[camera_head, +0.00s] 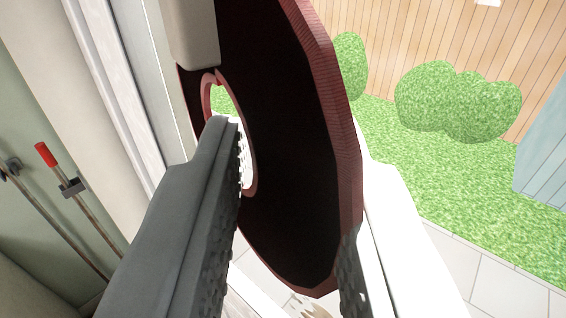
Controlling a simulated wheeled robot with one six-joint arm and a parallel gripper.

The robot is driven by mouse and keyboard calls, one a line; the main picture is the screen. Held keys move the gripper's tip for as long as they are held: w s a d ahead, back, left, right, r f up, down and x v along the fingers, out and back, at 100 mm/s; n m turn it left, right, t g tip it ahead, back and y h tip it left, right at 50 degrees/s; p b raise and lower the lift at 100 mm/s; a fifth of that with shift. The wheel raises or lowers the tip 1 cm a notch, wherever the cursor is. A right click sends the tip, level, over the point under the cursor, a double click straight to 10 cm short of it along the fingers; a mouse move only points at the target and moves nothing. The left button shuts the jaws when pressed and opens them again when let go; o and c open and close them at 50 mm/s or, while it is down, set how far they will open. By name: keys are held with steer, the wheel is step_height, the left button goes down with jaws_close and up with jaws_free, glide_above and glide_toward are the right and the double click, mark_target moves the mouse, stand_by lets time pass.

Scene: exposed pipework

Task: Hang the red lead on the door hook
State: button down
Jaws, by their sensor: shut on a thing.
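The red lead (290,130) shows as a large, flat, dark red ring or coil with a ribbed outer rim and a hole on its left side. It stands on edge, tilted, close to the camera. My gripper (300,165) is shut on it, with one dark finger at its left face by the hole and the other at its right side, in bright light. A beige rounded block (195,35) overlaps the lead at the top; I cannot tell whether it is part of the lead or a separate thing. I cannot make out the door hook.
A white frame (120,80) runs along the left, beside a green wall with pipes and a red-tipped lever (47,155). Beyond the opening on the right are paving (500,290), grass, bushes (455,100) and a wooden fence (450,30).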

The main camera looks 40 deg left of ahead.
steer(key=c, duration=1.2)
jaws_free()
steer(key=shift+o, duration=0.2)
steer(key=v, duration=1.7)
steer(key=s+d+f+m+t+h, duration=0.1)
steer(key=s+d+f+m+h, duration=0.15)
steer(key=d+f, duration=0.65)
steer(key=s+d+f+m+t+h, duration=0.2)
steer(key=s+d+f+h, duration=0.15)
steer(key=d+f, duration=0.55)
steer(key=s+d+f+m+h, duration=0.1)
steer(key=s+d+f, duration=0.2)
steer(key=f, duration=0.5)
steer(key=s+d+f+m+h, duration=0.1)
steer(key=s+d+f+h, duration=0.1)
steer(key=f, duration=0.6)
steer(key=s+d+f+m+h, duration=0.1)
steer(key=s+d+f, duration=0.3)
steer(key=f, duration=0.4)
steer(key=shift+d+h, duration=0.3)
steer(key=shift+h, duration=0.1)
steer(key=shift+w, duration=0.1)
